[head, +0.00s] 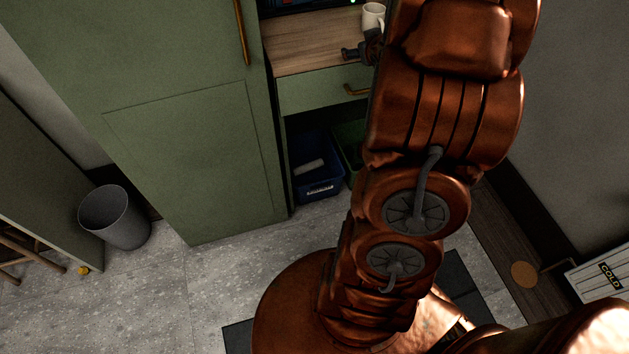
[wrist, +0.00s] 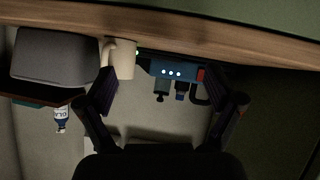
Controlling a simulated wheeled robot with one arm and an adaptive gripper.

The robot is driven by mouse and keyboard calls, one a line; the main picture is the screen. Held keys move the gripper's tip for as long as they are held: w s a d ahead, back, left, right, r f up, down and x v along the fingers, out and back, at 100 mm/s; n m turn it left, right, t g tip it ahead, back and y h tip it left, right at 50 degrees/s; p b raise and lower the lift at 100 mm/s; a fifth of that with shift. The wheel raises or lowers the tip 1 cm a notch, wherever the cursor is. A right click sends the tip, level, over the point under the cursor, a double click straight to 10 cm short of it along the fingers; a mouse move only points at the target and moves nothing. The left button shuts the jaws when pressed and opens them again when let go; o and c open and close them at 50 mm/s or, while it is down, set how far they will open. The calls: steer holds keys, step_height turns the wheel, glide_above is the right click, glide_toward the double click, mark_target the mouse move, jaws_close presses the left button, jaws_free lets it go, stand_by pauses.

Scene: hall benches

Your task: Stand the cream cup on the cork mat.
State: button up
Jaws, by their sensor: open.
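The cream cup (head: 373,15) stands on the wooden counter at the top of the head view, partly hidden by my arm. In the wrist view, which looks upside down, the cup (wrist: 123,60) is near the left fingertip, its handle to the left. My gripper (wrist: 163,90) is open with nothing between its fingers; whether a finger touches the cup I cannot tell. In the head view the gripper (head: 361,50) is small and partly hidden, in front of the cup. A round tan disc (head: 524,274), which looks like the cork mat, lies on a dark wooden surface at right.
A blue device with lights (wrist: 172,70) and a grey box (wrist: 55,57) stand on the counter near the cup. Below it are a drawer (head: 322,90) and a blue bin (head: 318,178). A tall green cabinet (head: 190,120) is left. A white "COLD" box (head: 600,275) stands beside the disc.

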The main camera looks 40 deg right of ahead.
steer(key=s+a+g+y, duration=0.1)
steer(key=s+a+g, duration=0.2)
steer(key=s+a, duration=0.3)
steer(key=s+a+n+g+y, duration=0.1)
steer(key=s+a, duration=0.6)
steer(key=a, duration=0.8)
steer(key=s+a+g+y, duration=0.2)
steer(key=s+a+g, duration=0.3)
steer(key=a, duration=0.5)
steer(key=shift+s+a+r+n+g, duration=0.15)
steer(key=shift+s+a+n+g, duration=0.2)
steer(key=shift+s, duration=0.65)
steer(key=shift+o, duration=0.8)
steer(key=s+a+r+n+g+y, duration=0.1)
steer(key=s+a+g, duration=0.2)
steer(key=s+a, duration=0.4)
steer(key=s, duration=0.3)
steer(key=shift+y, duration=0.4)
